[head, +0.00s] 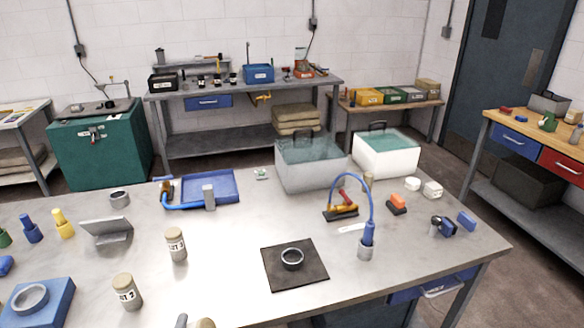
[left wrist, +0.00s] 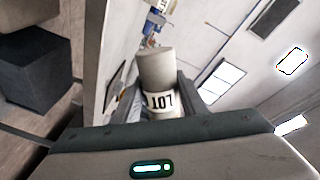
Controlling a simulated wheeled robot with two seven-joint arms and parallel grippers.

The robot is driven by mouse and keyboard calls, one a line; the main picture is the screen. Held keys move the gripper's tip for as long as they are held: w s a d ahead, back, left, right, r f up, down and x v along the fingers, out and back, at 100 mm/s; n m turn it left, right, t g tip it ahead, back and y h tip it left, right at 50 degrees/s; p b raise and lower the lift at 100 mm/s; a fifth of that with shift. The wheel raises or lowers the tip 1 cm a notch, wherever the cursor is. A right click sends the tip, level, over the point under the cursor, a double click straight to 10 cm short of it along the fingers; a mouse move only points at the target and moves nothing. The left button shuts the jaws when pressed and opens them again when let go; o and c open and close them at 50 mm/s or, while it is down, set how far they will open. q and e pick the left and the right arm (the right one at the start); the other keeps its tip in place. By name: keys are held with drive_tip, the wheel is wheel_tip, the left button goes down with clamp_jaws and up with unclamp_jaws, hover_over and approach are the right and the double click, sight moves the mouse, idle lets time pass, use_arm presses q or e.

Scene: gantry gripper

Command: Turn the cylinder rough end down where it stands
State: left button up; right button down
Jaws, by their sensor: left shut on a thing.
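A pale cylinder (left wrist: 155,70) with a white band lettered LOT is between the two fingers of my left gripper (left wrist: 158,100) in the left wrist view. The gripper is shut on it, and the cylinder's plain grey-beige end points away from the palm. Its other end is hidden by the gripper. In the head view, a beige rounded end (head: 204,323) and a grey tip show at the bottom edge, probably the held cylinder and my gripper. I cannot tell which end is rough. My right gripper is not in view.
Two similar labelled cylinders stand upright on the metal table, one farther back (head: 176,245) and one nearer (head: 127,293). A dark mat (head: 275,278) with a metal ring (head: 292,258) lies right of them. A blue block with a ring (head: 38,302) is at the left.

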use_arm(q)
drive_tip(key=m+p, duration=0.2)
drive_tip(key=m, duration=0.3)
drive_tip(key=shift+r, duration=0.2)
drive_tip(key=shift+f+m, duration=0.15)
drive_tip(key=shift+m, duration=0.65)
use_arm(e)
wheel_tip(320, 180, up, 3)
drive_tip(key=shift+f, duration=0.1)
use_arm(q)
drive_tip(key=shift+w, duration=0.1)
